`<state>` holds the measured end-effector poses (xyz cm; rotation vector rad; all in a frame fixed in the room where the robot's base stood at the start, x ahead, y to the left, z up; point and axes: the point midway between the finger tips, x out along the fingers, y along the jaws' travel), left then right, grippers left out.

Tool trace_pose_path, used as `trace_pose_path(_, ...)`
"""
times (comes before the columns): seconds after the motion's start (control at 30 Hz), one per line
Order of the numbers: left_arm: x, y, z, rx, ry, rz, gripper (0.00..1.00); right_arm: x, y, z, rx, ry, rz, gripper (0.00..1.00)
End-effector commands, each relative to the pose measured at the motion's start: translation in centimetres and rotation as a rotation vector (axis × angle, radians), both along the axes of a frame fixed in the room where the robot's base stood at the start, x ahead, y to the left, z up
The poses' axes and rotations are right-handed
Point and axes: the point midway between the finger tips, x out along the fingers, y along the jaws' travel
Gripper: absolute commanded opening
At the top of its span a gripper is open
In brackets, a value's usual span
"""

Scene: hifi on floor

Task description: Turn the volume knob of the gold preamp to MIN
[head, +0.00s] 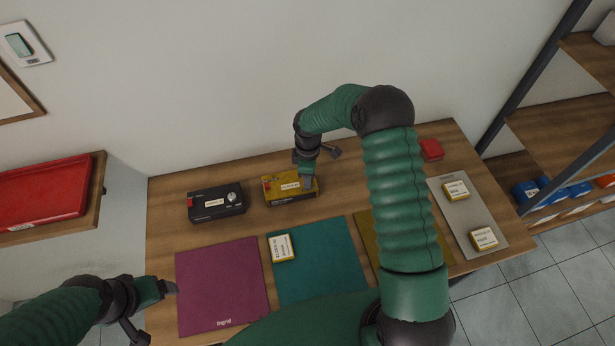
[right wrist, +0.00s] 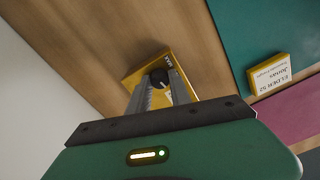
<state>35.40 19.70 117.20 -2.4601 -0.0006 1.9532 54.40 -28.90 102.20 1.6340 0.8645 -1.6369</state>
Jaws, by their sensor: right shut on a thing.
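The gold preamp (head: 284,195) stands at the back of the wooden table, with a white label on top. My right gripper (head: 308,183) reaches down to its right end and hides the knob in the head view. In the right wrist view the gold preamp (right wrist: 141,72) shows its dark volume knob (right wrist: 158,77) between the fingertips of my right gripper (right wrist: 160,85), which is shut on it. A MAX mark shows beside the knob; a MIN mark cannot be made out. My left gripper (head: 170,288) is by the table's left edge, its jaws unclear.
A black preamp (head: 216,204) with a silver knob stands just left of the gold one. Purple (head: 220,280), teal (head: 318,268) and olive mats lie in front; a small yellow box (head: 281,247) is on the teal one. A grey tray (head: 468,222) holds two boxes.

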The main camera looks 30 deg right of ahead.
Motion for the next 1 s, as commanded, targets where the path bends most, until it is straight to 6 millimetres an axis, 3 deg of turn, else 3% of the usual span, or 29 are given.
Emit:
trace_pose_path(0.5,0.0,0.0,-0.07,0.0,0.0,0.0,0.83,0.11,0.02,0.12,0.001,-0.003,0.31,0.0)
trace_pose_path(1.0,0.0,0.0,-0.07,0.0,0.0,0.0,0.83,0.12,0.07,0.12,0.001,-0.003,0.354,0.0)
